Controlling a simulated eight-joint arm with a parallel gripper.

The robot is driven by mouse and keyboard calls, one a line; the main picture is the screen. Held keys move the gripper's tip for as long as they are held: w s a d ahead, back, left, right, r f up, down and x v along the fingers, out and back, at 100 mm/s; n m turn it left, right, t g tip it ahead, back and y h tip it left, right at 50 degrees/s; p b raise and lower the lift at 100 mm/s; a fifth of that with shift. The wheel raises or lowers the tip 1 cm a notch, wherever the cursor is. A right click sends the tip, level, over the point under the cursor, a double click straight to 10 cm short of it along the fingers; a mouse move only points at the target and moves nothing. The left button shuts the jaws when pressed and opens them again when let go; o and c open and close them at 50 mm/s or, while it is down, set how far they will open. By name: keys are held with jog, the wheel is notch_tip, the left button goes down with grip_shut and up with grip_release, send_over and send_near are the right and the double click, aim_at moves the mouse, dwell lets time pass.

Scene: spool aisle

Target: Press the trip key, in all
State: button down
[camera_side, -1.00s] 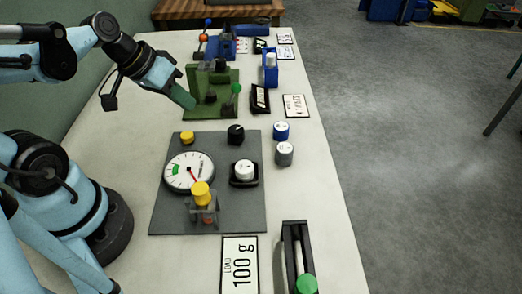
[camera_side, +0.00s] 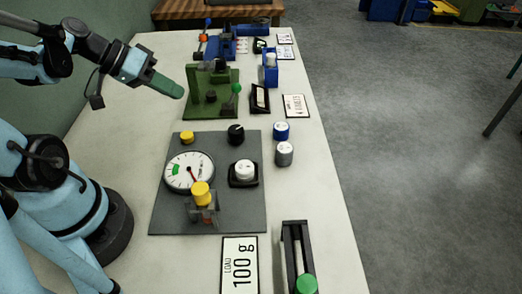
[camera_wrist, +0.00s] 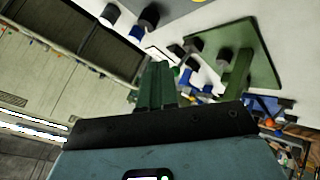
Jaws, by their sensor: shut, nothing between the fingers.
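No label reading "trip key" is legible, so I cannot tell which part it is. The green fixture (camera_side: 226,108) has an upright plate, dark knobs and a green-knobbed lever (camera_side: 236,89); it also shows in the wrist view (camera_wrist: 262,72). Nearer, a grey panel (camera_side: 240,215) carries a dial gauge (camera_side: 188,172), a yellow cap (camera_side: 201,192) on a small bracket, a smaller yellow button (camera_side: 187,138), a black knob (camera_side: 236,133) and a white knob (camera_side: 243,169). My gripper (camera_side: 180,92), with green fingers, is shut and empty, left of the green fixture's upright plate; its fingers also show in the wrist view (camera_wrist: 157,86).
A blue cylinder (camera_side: 281,131) and a grey cylinder (camera_side: 284,154) stand right of the panel. A "LOAD 100 g" card (camera_side: 240,262) and a black slide with a green knob (camera_side: 306,285) lie at the front. Blue fixtures (camera_side: 221,48) stand at the back. The table's right edge is open.

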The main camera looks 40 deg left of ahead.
aim_at(182, 135)
jog(key=shift+f, duration=4.3)
jog(key=shift+r, duration=2.5)
jog(key=shift+d+g, duration=0.2)
jog(key=shift+g, duration=0.1)
jog(key=w+d+r+m+y, duration=0.1)
jog(key=d+r+m+y, duration=0.1)
jog(key=d+r+y, duration=0.2)
jog(key=shift+w+d+r+y, duration=0.3)
jog(key=shift+w+d+y, duration=0.15)
jog(key=shift+d, duration=0.7)
